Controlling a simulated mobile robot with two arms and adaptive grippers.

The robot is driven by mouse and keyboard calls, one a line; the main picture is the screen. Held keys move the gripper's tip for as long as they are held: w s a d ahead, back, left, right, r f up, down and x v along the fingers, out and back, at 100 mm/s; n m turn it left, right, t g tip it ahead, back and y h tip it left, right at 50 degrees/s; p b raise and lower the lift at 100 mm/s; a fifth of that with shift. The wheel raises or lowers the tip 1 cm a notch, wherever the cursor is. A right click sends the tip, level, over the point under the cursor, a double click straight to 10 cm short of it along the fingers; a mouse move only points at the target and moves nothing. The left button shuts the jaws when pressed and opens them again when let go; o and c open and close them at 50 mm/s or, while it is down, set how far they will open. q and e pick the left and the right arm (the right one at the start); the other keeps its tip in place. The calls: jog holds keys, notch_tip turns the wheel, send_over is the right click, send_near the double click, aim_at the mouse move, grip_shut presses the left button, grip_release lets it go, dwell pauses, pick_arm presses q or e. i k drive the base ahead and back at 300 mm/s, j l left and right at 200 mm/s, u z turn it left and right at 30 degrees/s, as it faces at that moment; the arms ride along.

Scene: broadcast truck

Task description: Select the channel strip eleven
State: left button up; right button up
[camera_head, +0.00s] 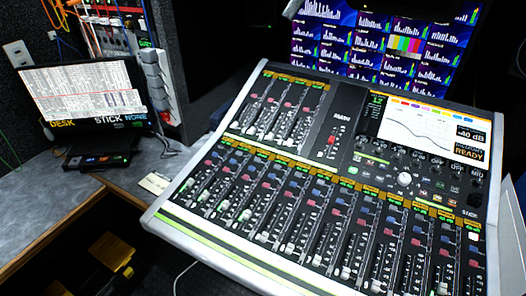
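A mixing console (330,185) fills the right half of the head view, tilted toward me. A long lower row of channel strips (300,215) runs across it, each with a fader, red and blue buttons and a small lit label at the top. A shorter bank of strips (285,110) sits at the upper left. The strip labels are too small to read, so I cannot tell which is strip eleven. The console's screen (425,125) shows a curve, "-40 dB" and "READY". A white knob (404,179) sits below it. Neither gripper is in view.
A monitor (84,95) reading "DESK", "STICK" and "NONE" stands on the grey desk (40,195) at left. A wall of meter displays (385,40) stands behind the console. Cables and a patch panel (108,30) are at upper left. A yellow case (112,252) lies low at left.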

aim_at(447, 227)
jog(key=z, duration=1.65)
